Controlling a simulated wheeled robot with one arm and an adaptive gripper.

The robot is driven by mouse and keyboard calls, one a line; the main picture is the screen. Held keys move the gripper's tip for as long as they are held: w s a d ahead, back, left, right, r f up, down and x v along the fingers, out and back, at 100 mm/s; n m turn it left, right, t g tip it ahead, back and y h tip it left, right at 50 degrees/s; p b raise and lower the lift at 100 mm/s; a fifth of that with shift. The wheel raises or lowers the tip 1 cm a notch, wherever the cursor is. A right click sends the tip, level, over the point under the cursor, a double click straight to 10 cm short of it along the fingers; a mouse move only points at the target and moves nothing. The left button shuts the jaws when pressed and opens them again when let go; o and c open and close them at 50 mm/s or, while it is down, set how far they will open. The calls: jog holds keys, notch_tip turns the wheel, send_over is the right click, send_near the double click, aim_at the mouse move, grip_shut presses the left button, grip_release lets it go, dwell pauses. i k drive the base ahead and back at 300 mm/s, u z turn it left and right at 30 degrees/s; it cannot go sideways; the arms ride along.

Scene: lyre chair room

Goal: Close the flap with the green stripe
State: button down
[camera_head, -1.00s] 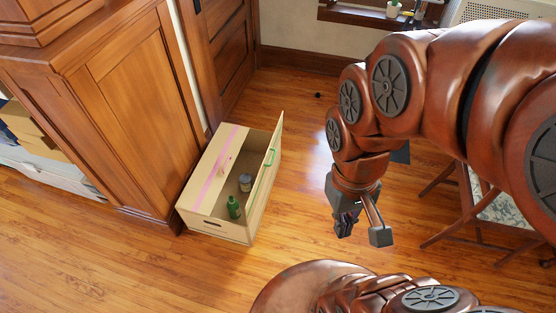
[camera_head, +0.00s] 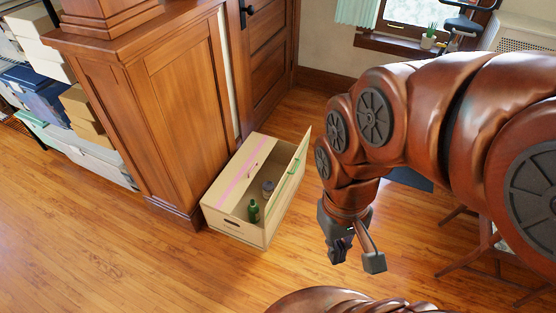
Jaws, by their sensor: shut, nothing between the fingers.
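A cardboard box (camera_head: 236,233) stands on the wood floor against the wooden cabinet. Its right flap with the green stripe (camera_head: 291,180) stands up, leaning outward to the right. The other flap, with a pink stripe (camera_head: 240,180), lies flat over the left part of the box. Through the opening I see a green bottle (camera_head: 254,211) and a grey jar or can (camera_head: 268,188). My gripper (camera_head: 354,262) hangs pointing down to the right of the box, clear of the flap. It is shut and empty.
The wooden cabinet (camera_head: 165,110) and a door (camera_head: 268,60) border the box at the left and back. A wooden chair (camera_head: 490,255) stands at the right, partly hidden by my arm. The floor in front of the box (camera_head: 150,265) is clear.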

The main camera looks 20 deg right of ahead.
aim_at(269, 210)
jog(key=u, duration=0.2)
jog(key=i, duration=0.9)
jog(key=z, duration=0.2)
